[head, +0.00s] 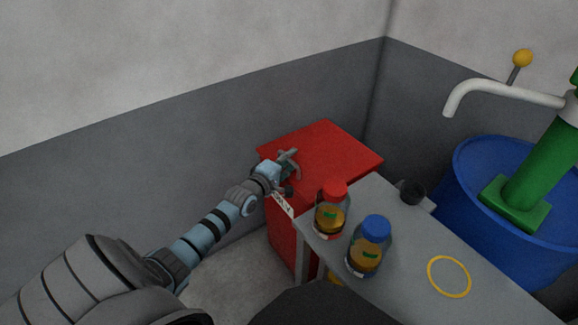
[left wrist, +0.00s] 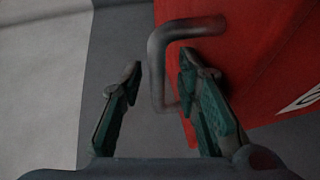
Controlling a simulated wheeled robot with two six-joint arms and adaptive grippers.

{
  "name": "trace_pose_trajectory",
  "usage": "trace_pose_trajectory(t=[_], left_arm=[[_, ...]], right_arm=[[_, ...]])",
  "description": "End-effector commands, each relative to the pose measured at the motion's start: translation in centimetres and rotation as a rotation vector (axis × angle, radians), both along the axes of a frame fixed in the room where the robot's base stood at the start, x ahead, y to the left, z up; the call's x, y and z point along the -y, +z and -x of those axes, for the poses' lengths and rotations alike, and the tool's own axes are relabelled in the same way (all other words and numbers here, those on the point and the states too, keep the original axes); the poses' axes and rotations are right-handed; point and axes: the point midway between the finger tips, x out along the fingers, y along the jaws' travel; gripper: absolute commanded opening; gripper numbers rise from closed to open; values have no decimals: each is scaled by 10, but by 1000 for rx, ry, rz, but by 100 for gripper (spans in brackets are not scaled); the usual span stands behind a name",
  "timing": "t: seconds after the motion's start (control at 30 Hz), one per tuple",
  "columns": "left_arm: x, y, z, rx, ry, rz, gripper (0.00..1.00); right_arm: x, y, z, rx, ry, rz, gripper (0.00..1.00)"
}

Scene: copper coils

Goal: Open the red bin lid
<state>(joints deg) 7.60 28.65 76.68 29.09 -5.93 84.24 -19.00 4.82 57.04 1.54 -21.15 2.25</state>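The red bin (head: 285,238) stands in the corner, and its flat red lid (head: 330,155) is down on top. A grey bar handle (left wrist: 157,62) sticks out from the red bin in the left wrist view. My left gripper (head: 290,165) is at the left front edge of the lid. In the left wrist view my left gripper (left wrist: 160,80) is open, with one finger on each side of the handle's bar. The right finger looks close to the bar; I cannot tell if it touches. My right gripper is not in view.
A grey table (head: 400,285) stands right of the bin. It holds a red-capped bottle (head: 331,215), a blue-capped bottle (head: 366,258), a yellow ring (head: 449,276) and a small dark cup (head: 411,192). A blue drum (head: 475,165) with a green pump (head: 545,160) stands behind.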

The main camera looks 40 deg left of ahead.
Motion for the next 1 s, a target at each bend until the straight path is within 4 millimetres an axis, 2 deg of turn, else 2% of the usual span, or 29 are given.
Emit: trace_pose_trajectory(t=[0.27,0.47,0.93,1.0], left_arm=[[0,1,-1,0,0,0,30],[0,0,-1,0,0,0,0],[0,4,-1,-7,0,-2,0],[0,7,-2,-15,0,-3,0]], right_arm=[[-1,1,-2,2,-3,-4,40],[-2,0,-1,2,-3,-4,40],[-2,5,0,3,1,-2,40],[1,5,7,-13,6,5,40]])
